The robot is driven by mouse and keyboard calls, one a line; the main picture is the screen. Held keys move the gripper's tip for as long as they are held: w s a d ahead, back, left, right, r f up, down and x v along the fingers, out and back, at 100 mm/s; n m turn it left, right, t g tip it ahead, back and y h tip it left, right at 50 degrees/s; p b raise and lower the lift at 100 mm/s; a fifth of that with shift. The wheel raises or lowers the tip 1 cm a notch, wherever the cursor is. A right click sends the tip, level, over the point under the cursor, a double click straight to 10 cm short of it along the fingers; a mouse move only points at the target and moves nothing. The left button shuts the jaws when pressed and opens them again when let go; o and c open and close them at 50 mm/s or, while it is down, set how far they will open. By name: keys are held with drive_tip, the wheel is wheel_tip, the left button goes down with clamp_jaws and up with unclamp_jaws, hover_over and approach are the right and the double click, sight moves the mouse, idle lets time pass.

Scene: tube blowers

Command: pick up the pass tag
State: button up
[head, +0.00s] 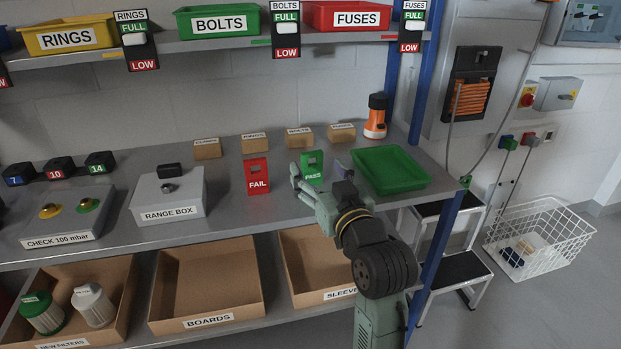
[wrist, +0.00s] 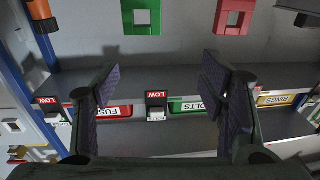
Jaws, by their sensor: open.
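The green PASS tag (head: 312,167) stands upright on the workbench, with a square hole near its top. In the wrist view the picture is turned over, and the green tag (wrist: 142,17) shows at the top edge, partly cut off. I cannot tell whether either finger touches the tag.
The red FAIL tag (head: 257,177) stands just left of the PASS tag. A green tray (head: 390,170) is close on the right, with an orange torch (head: 376,117) behind it. Small labelled cardboard blocks (head: 299,137) line the back.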

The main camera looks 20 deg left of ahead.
sight(313, 155)
drive_tip(key=shift+w+d+f, duration=0.5)
drive_tip(key=shift+d+f, duration=0.05)
drive_tip(key=shift+f, duration=0.05)
drive_tip(key=p+x, duration=0.1)
drive_tip(key=x, duration=0.2)
drive_tip(key=shift+w+a, duration=0.25)
drive_tip(key=shift+w, duration=0.1)
drive_tip(key=x, duration=0.2)
drive_tip(key=p+x, duration=0.1)
drive_tip(key=x, duration=0.3)
drive_tip(key=shift+w+d+f+p, duration=0.15)
drive_tip(key=shift+w+f+p, duration=0.2)
drive_tip(key=c, duration=1.1)
drive_tip(key=shift+o, duration=0.2)
